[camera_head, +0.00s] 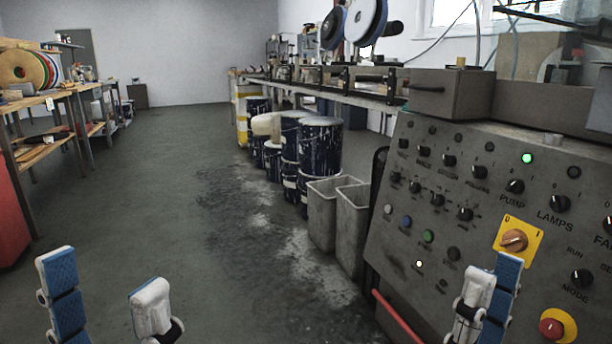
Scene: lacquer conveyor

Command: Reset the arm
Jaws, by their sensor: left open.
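My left gripper (108,298) is at the lower left of the head view, above the grey floor. Its two fingers, one showing blue pads and one showing a white back, stand well apart with nothing between them. My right gripper (489,296) is at the lower right, in front of the control panel (405,262). Its white finger and blue-padded finger overlap in this view, so its opening cannot be made out. No object shows in it. Both arms are mostly out of frame below.
The sloped panel carries knobs, a lit green lamp (527,158), a yellow-backed switch (514,240) and a red stop button (552,327). Grey bins (352,225) and paint-stained drums (320,150) stand left of it. A shelf bench (60,100) is at left. The middle floor is clear.

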